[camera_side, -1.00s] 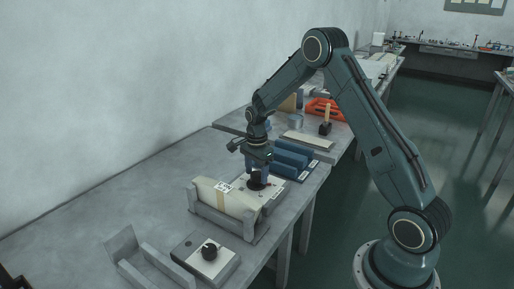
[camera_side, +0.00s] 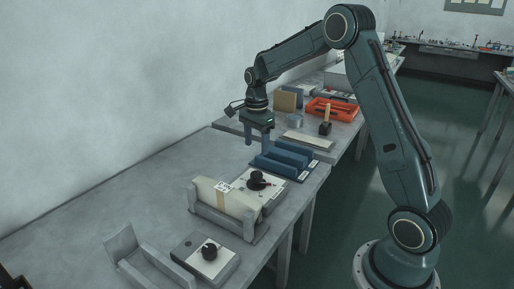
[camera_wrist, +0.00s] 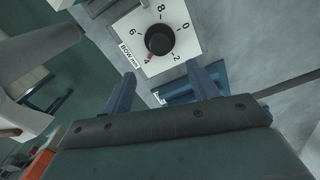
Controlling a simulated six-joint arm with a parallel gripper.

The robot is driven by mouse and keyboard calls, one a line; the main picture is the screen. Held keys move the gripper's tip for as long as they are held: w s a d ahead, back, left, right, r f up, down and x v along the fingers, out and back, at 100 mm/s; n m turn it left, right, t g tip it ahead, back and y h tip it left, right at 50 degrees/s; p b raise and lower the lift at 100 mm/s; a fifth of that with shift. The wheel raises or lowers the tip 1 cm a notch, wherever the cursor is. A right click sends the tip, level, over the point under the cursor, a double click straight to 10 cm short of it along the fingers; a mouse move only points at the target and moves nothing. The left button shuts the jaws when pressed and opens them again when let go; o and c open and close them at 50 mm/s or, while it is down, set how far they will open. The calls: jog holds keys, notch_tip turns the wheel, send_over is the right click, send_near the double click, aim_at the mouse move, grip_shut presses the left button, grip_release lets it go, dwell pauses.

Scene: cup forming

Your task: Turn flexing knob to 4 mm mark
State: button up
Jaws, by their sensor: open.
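The black flexing knob (camera_side: 257,180) sits on a white dial plate (camera_side: 270,186) beside the pale wrapped roll. In the wrist view, the knob (camera_wrist: 159,40) is in the middle of the plate (camera_wrist: 186,43), which carries the numbers 0, 2, 4, 6 and 8 and a label reading BOW mm. A red mark at the knob's edge lies by the 4. My gripper (camera_side: 258,143) is open and empty, above and apart from the knob. In the wrist view, its two blue fingers (camera_wrist: 165,75) are spread, with the knob beyond their tips.
The pale roll (camera_side: 223,197) lies in a grey cradle next to the dial. Blue blocks (camera_side: 285,160) sit behind it; an orange tray (camera_side: 332,109) is farther back. The table's left side is clear.

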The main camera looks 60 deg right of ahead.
jog(key=shift+r, duration=1.35)
jog(key=shift+r, duration=0.1)
jog(key=s+a+r+n+t, duration=0.3)
jog(key=s+a+r+n, duration=0.7)
jog(key=s+a+r, duration=0.25)
jog(key=s+a+f+n+t, duration=0.1)
jog(key=s+a+n, duration=0.1)
jog(key=s+n, duration=0.3)
jog(key=s+a+f+n+t, duration=0.1)
jog(key=s+a+n, duration=0.2)
jog(key=s+n, duration=0.3)
jog(key=shift+s+t, duration=0.3)
jog(key=shift+s, duration=2.05)
jog(key=shift+w+r, duration=0.1)
